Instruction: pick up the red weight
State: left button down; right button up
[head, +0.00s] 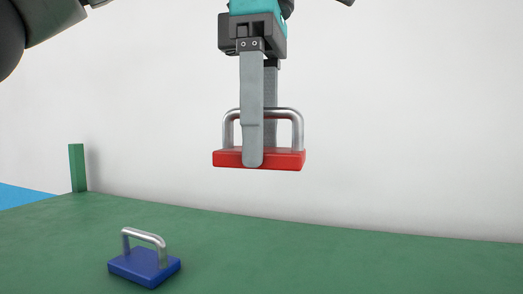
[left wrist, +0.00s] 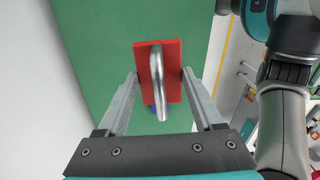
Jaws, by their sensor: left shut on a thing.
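The red weight (head: 284,159) is a flat red block with a silver loop handle on top. It hangs level in the air above the green surface. My left gripper (head: 258,160) points straight down and is shut on it, with one finger in front of the handle and block and the other behind. In the left wrist view the red weight (left wrist: 174,62) lies between the two fingers of my left gripper (left wrist: 160,75), its handle facing the camera. My right gripper is not in view.
A blue weight (head: 145,267) with a silver handle rests on the green surface (head: 300,255) at the lower left. A green post (head: 77,168) stands at the far left by the white wall (head: 400,120). The green surface at right is clear.

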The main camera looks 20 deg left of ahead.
pick_arm(q)
notch_tip(320, 180, up, 2)
jog(key=shift+r, duration=0.1)
jog(key=shift+d+f, duration=0.1)
jog(key=shift+f, duration=0.1)
jog(key=shift+r, duration=1.25)
